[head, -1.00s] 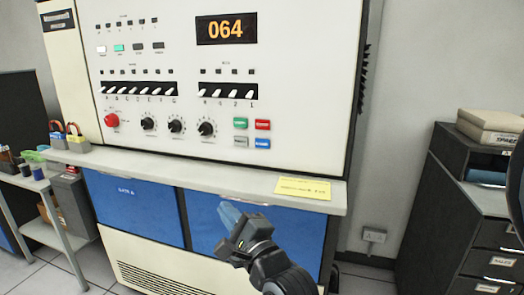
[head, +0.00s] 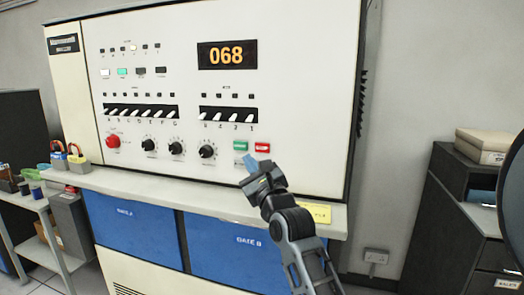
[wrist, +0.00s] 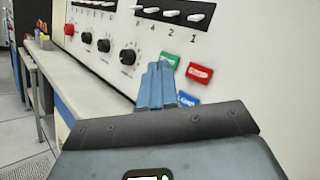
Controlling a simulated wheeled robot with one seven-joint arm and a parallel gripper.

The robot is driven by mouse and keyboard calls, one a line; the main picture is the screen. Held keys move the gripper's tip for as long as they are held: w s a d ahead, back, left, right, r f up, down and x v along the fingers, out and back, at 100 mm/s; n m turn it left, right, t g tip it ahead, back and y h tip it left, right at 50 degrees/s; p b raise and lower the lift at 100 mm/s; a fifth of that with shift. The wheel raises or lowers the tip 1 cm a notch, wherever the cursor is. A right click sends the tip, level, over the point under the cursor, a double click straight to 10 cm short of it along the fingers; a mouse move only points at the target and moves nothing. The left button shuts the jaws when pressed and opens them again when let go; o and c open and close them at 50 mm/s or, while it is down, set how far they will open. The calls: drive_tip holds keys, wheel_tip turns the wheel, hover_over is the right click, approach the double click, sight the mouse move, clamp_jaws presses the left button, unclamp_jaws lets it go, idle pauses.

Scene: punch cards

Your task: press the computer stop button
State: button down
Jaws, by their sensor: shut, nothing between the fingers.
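The red button (head: 262,148), likely the stop button, is at the lower right of the white computer panel (head: 300,120); its label is too small to read surely. It also shows in the wrist view (wrist: 199,72). The green button (head: 241,146) is left of it. In the wrist view, the blue fingertips (wrist: 159,66) overlap the panel by the green button (wrist: 171,59), left of the red one. Contact cannot be told. The blue button (wrist: 188,99) is partly hidden.
A round red knob (head: 113,142) and black dials (head: 207,151) are left along the panel. A pale ledge (head: 150,189) juts out below it. The display (head: 227,55) reads 068. A dark cabinet (head: 440,215) stands right.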

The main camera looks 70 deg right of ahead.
sight(256, 143)
drive_tip(key=shift+w+d+b, duration=0.15)
drive_tip(key=shift+d+b, duration=1.05)
drive_tip(key=shift+d, duration=0.85)
drive_tip(key=shift+w+d+b, duration=0.15)
drive_tip(key=shift+d+b, duration=1)
drive_tip(key=shift+d, duration=0.85)
drive_tip(key=shift+d, duration=0.15)
drive_tip(key=shift+d, duration=0.3)
drive_tip(key=shift+d, duration=0.4)
drive_tip(key=shift+a+r+p, duration=0.1)
drive_tip(key=shift+a+p, duration=0.05)
drive_tip(key=shift+p, duration=0.15)
drive_tip(key=shift+a+p, duration=0.6)
drive_tip(key=shift+a, duration=0.05)
